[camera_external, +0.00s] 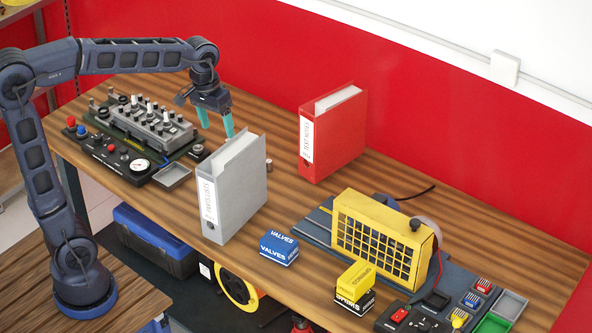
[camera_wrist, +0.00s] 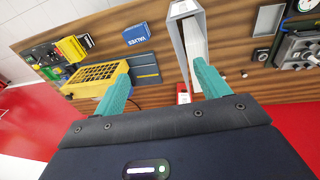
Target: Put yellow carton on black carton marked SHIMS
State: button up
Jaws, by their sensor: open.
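The yellow carton (camera_external: 357,276) sits on top of the black carton (camera_external: 355,302), at the front of the table right of centre. White lettering shows on the black carton's front. Both also show small at the upper left of the wrist view, the yellow carton (camera_wrist: 71,49) against the black carton (camera_wrist: 87,42). My gripper (camera_external: 216,124) is open and empty, with its teal fingers pointing down above the back left of the table, well away from both cartons. Its spread fingers (camera_wrist: 160,82) also show in the wrist view.
A blue VALVES carton (camera_external: 279,247) stands left of the stacked cartons. A grey binder (camera_external: 235,190) stands near my gripper, with a red binder (camera_external: 333,135) behind. A yellow grilled unit (camera_external: 382,240) is close behind the cartons. An engine trainer (camera_external: 150,128) lies left.

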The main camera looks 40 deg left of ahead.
jog(key=s+a+f+t, duration=0.1)
jog(key=s+a+f, duration=0.1)
jog(key=s+a, duration=0.6)
jog(key=s+a+f+t+y, duration=0.1)
jog(key=s+a+f+t, duration=0.1)
jog(key=s+a, duration=0.6)
jog(key=shift+s+a+f+t, duration=0.3)
jog(key=shift+s+a+f, duration=0.15)
jog(key=shift+s, duration=1.2)
